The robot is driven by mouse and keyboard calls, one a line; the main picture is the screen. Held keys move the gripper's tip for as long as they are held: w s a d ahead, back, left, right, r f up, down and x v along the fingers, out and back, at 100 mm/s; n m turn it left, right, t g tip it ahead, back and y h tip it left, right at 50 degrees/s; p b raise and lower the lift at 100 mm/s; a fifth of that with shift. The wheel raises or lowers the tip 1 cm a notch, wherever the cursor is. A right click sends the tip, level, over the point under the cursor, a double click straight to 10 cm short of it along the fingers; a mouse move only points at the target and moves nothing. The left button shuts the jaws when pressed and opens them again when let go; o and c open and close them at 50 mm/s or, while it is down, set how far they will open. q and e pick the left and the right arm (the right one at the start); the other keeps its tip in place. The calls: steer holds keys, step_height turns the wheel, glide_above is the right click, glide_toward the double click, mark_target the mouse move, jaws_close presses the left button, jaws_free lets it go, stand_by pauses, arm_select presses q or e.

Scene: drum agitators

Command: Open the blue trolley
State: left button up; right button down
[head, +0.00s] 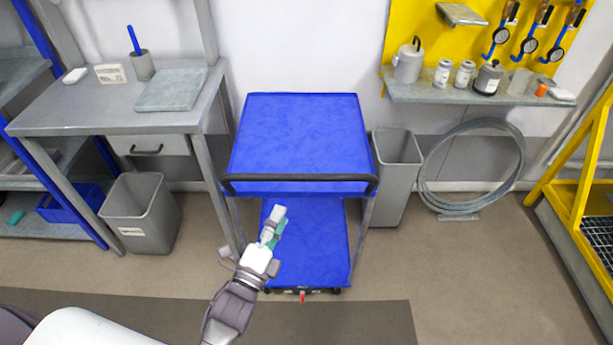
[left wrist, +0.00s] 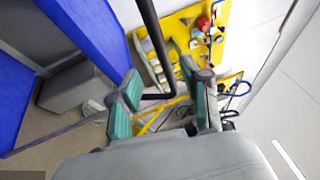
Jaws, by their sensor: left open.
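The blue trolley (head: 300,130) stands in the middle of the head view, with a flat blue top and a blue lower shelf. A black bar handle (head: 300,178) runs along its front edge. My left gripper (head: 276,218) is open, in front of the trolley, and appears below the handle in the picture. In the left wrist view the black handle (left wrist: 152,45) shows between the two teal-padded fingers, which are apart; I cannot tell whether they touch it. Blue panels of the trolley (left wrist: 90,35) show at upper left there. My right gripper is out of view.
A grey workbench (head: 90,108) stands close on the trolley's left, with a grey bin (head: 140,215) below. Another grey bin (head: 395,175) and a coiled hose (head: 425,180) are on the right. A small red tab (head: 302,296) shows at the trolley's base. The front floor is clear.

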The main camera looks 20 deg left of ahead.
mark_target(300, 178)
arm_select(q)
steer(key=p+x, duration=0.2)
steer(key=x, duration=1)
steer(key=shift+w+d, duration=0.1)
steer(key=shift+w, duration=0.05)
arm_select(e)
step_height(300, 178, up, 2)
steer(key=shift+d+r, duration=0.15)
arm_select(q)
jaws_close()
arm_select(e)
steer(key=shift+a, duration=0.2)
